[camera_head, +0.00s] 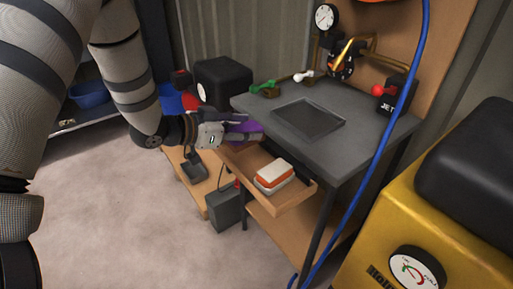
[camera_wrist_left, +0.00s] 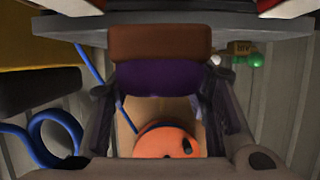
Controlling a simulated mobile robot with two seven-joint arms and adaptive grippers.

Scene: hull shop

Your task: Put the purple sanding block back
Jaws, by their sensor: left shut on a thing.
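My left gripper (camera_head: 246,133) is shut on the purple sanding block (camera_head: 243,126), above the left end of the open drawer (camera_head: 290,204) under the grey worktop. In the left wrist view the block (camera_wrist_left: 158,78) sits between the two fingers, with its purple body nearer the camera and a brown layer on its far side. The fingers hide part of it in the head view. An orange and white block (camera_head: 273,176) lies in the drawer, to the right of the gripper. I cannot tell whether the purple block touches the drawer. My right gripper is not in view.
The grey worktop (camera_head: 375,138) stands just above and behind the drawer, with a dark flat tray (camera_head: 309,118) on it. A blue hose (camera_head: 383,135) hangs in front on the right. A yellow machine (camera_head: 440,225) fills the lower right. The floor at left is clear.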

